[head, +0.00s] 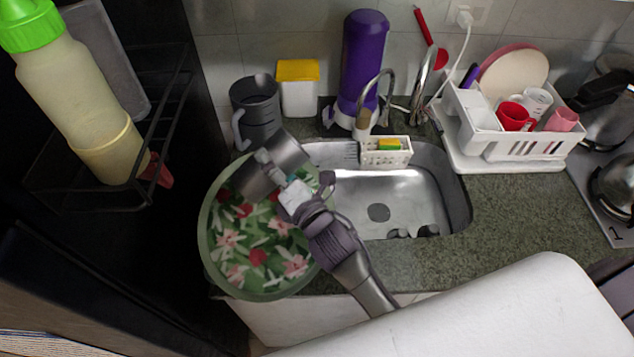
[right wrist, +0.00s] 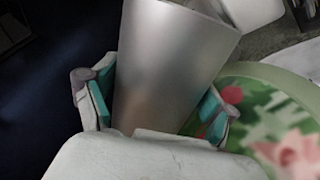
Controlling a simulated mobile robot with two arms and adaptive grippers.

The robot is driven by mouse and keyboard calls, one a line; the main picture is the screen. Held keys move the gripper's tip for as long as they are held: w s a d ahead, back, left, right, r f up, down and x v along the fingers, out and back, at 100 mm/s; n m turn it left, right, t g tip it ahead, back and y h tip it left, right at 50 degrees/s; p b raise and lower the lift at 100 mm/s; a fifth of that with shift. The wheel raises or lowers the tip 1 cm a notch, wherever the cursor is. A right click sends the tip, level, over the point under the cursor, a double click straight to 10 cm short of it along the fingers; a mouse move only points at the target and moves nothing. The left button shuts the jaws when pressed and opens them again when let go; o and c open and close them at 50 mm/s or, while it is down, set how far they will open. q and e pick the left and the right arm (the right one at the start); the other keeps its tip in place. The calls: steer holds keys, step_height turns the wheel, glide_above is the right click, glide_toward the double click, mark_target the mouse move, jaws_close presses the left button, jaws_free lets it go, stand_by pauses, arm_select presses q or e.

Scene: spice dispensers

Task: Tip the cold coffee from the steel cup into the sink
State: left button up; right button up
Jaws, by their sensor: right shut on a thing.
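The steel cup (head: 268,165) is a plain grey metal cup, tilted, in the head view. My right gripper (head: 279,178) is shut on it and holds it over the upper part of a round floral tray, left of the sink. In the right wrist view the cup (right wrist: 168,65) sits between the two teal-padded fingers (right wrist: 160,104). The inside of the cup is not visible, so I cannot tell what it holds. The steel sink (head: 420,190) lies to the right of the cup, with a drain (head: 379,212) in its floor. My left gripper is not in view.
The green-rimmed floral tray (head: 207,245) fills the counter left of the sink. A dark mug (head: 255,110), a yellow-lidded box (head: 299,95) and a purple bottle (head: 362,60) stand behind. The faucet (head: 378,95) rises at the sink's back. A dish rack (head: 520,140) stands right.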

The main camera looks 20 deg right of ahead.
steer(key=shift+d, duration=0.2)
steer(key=shift+a+f+m, duration=0.1)
steer(key=shift+a+m, duration=0.1)
steer(key=shift+m, duration=0.2)
steer(key=shift+d+b, duration=0.25)
steer(key=shift+b, duration=0.1)
steer(key=shift+a+f+m, duration=0.1)
steer(key=shift+a+m, duration=0.05)
steer(key=shift+m, duration=0.25)
steer(key=shift+w+d+m, duration=0.1)
steer(key=shift+d+m, duration=0.15)
steer(key=shift+m, duration=0.25)
steer(key=shift+d, duration=0.1)
steer(key=shift+d+f+m, duration=0.15)
steer(key=shift+d+m, duration=0.2)
steer(key=shift+m, duration=0.05)
steer(key=shift+w, duration=0.1)
